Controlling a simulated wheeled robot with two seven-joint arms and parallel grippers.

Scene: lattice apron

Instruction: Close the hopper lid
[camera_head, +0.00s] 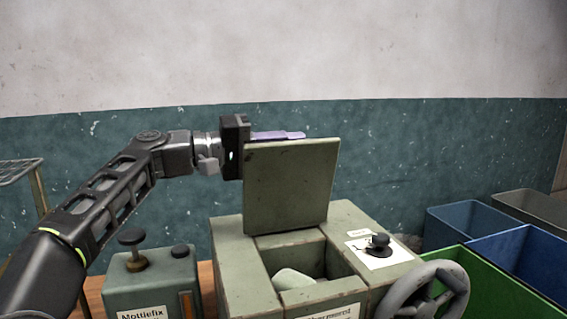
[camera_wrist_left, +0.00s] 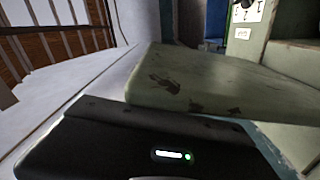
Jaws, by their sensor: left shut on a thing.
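The hopper lid (camera_head: 291,187) is a flat grey-green plate standing raised, nearly upright, at the back of the hopper (camera_head: 232,250). The hopper's opening is uncovered, and a pale rounded lump (camera_head: 294,279) shows inside. My left gripper (camera_head: 285,136) comes in from the left at the lid's top edge, shut on the lid; its purple fingers show along and behind that edge, partly hidden by it. In the left wrist view the worn lid (camera_wrist_left: 200,85) fills the middle, just beyond the dark gripper body, and the fingertips are hidden. My right gripper is not in view.
A handwheel (camera_head: 430,290) and a black knob (camera_head: 378,243) on a white plate are at the machine's right. A green box labelled Mottlefix (camera_head: 150,285) with knobs stands left. Blue bins (camera_head: 520,255) and a green bin (camera_head: 490,285) are at right. Open air surrounds the lid.

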